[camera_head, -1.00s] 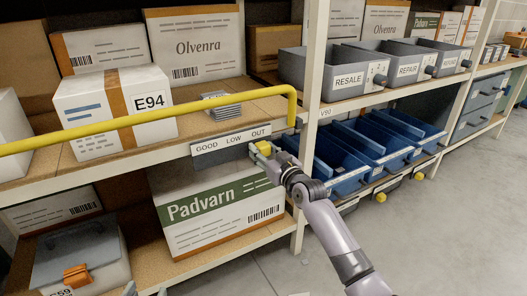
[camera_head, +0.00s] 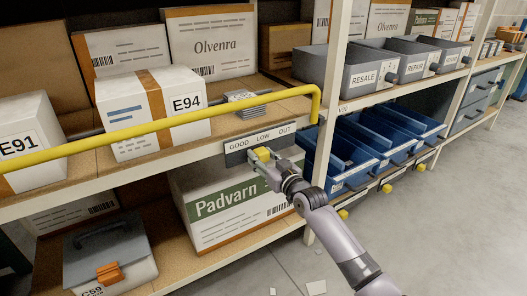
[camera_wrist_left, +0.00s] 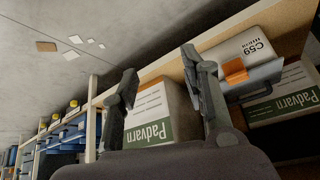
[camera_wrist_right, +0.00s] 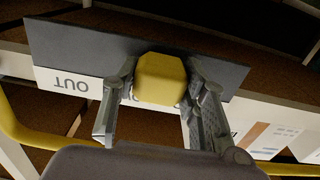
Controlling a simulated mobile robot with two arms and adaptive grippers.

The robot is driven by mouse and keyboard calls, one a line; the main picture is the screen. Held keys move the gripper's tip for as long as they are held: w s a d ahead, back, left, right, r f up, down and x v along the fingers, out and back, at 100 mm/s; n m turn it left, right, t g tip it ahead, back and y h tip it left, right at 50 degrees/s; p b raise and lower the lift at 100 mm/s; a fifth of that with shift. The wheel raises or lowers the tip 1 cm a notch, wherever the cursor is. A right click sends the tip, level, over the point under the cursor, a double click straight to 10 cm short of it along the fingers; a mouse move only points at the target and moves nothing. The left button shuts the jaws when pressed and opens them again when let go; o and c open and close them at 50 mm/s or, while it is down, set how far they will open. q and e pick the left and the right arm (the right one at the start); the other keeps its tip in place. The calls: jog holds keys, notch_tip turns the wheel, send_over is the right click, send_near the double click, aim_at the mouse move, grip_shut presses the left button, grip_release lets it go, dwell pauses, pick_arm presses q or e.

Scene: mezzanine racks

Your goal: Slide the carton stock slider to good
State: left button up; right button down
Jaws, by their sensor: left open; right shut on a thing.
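The stock slider board (camera_head: 233,158) is a dark plate on the shelf's front edge, with a white strip reading GOOD, LOW, OUT from left to right. Its yellow knob (camera_head: 263,154) sits below LOW. My right gripper (camera_head: 264,163) is shut on the knob. In the right wrist view the knob (camera_wrist_right: 160,78) is between both fingers, and part of the strip is hidden behind knob and fingers. My left gripper (camera_wrist_left: 160,65) is open and empty, with a Padvarn carton (camera_wrist_left: 150,112) beyond its fingers. It is out of the head view.
A yellow rail (camera_head: 150,133) runs along the shelf front above the board and bends down at its right end. The E94 carton (camera_head: 140,135) stands behind it. Blue bins (camera_head: 345,165) lie to the right. The floor (camera_head: 440,230) at right is mostly clear.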

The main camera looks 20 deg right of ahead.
aim_at(238, 158)
jog(key=shift+s+a+r+p, duration=0.15)
jog(key=shift+a+p, duration=0.2)
jog(key=shift+a, duration=0.25)
pick_arm(q)
jog(key=s+a+g+p, duration=0.2)
jog(key=s+g, duration=0.1)
jog(key=s, duration=0.2)
pick_arm(e)
jog(key=shift+s+a, duration=0.2)
jog(key=shift+a, duration=0.4)
jog(key=shift+s+a, duration=0.15)
jog(key=shift+a, duration=0.45)
jog(key=shift+s+a, duration=0.1)
jog(key=shift+a, duration=0.2)
jog(key=shift+s+a+p, duration=0.2)
jog(key=shift+a+p, duration=0.35)
jog(key=shift+a, duration=0.15)
pick_arm(q)
jog(key=shift+y, duration=0.3)
jog(key=shift+d+x, duration=0.2)
jog(key=shift+x, duration=2.3)
pick_arm(e)
jog(key=shift+a+f, duration=0.2)
jog(key=c, duration=1)
grip_release()
jog(key=shift+a, duration=0.15)
pick_arm(q)
jog(key=shift+a, duration=0.1)
pick_arm(e)
jog(key=shift+o, duration=0.2)
